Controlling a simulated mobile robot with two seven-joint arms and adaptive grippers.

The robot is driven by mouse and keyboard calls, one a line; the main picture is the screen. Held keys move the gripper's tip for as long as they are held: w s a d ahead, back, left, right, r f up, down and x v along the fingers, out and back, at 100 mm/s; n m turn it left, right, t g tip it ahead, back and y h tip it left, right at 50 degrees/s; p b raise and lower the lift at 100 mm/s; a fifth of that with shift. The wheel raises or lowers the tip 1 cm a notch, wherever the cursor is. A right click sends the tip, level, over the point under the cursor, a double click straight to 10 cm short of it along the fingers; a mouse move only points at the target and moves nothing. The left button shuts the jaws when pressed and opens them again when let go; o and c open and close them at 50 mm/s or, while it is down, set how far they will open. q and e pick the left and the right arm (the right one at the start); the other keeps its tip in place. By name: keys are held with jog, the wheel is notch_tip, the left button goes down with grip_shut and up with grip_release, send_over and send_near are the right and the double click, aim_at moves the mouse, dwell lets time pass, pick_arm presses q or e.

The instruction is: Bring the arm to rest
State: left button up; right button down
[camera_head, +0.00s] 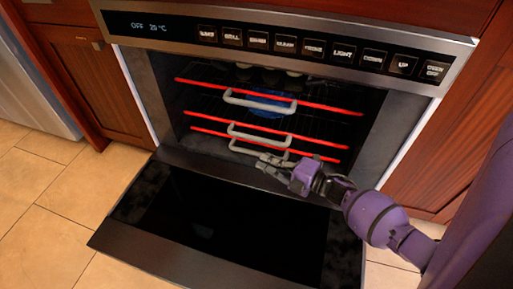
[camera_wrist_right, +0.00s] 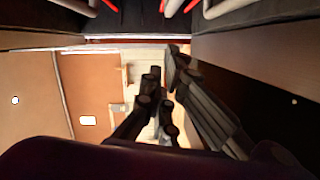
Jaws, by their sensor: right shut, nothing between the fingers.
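My right arm (camera_head: 370,215), purple and grey, reaches in from the right in the head view. Its gripper (camera_head: 268,166) is shut and empty. It is at the mouth of the oven (camera_head: 160,90), over the inner edge of the lowered door (camera_head: 220,225) and close to the lowest rack handle (camera_head: 245,152). I cannot tell whether it touches that handle. The wrist view shows the dark fingers (camera_wrist_right: 163,75) close together with nothing held. My left gripper is not in view.
The oven door lies folded down below the gripper. Several racks with red front bars and pale handles (camera_head: 258,102) are inside, with a blue item (camera_head: 268,105) on one. The panel (camera_head: 290,40) reads OFF. Wooden cabinets (camera_head: 95,85) flank the oven; tiled floor (camera_head: 40,200) is clear at left.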

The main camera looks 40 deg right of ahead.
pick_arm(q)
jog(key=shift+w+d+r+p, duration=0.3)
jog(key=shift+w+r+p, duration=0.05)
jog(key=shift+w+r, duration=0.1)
pick_arm(e)
jog(key=shift+v, duration=1.9)
